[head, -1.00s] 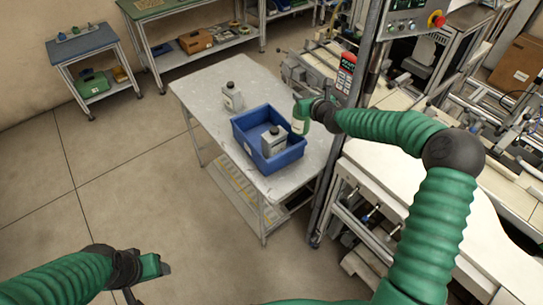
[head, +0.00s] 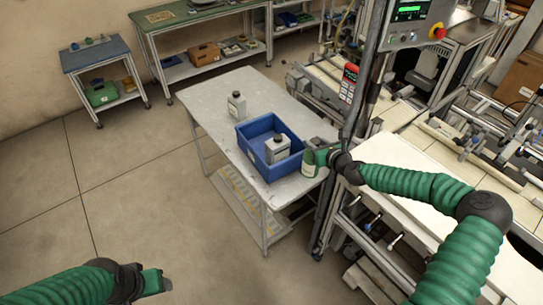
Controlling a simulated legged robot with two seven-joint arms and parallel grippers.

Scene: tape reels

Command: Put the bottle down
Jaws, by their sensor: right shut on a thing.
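My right gripper (head: 315,158) is shut on a bottle (head: 309,169) beside the right wall of a blue bin (head: 254,166). The green fingers hide most of this bottle; a pale part shows. It is low over the right edge of the grey table (head: 205,100); I cannot tell whether it touches the top. A second grey bottle with a dark cap (head: 278,150) stands in the bin. A third such bottle (head: 237,107) stands on the table behind the bin. My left gripper (head: 158,282) is at the lower left, over the floor, away from the bottles; its jaw gap is unclear.
A white-topped workbench (head: 440,215) lies to the right under my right arm. The table's left and front strips are bare. Shelved carts (head: 100,55) stand at the back.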

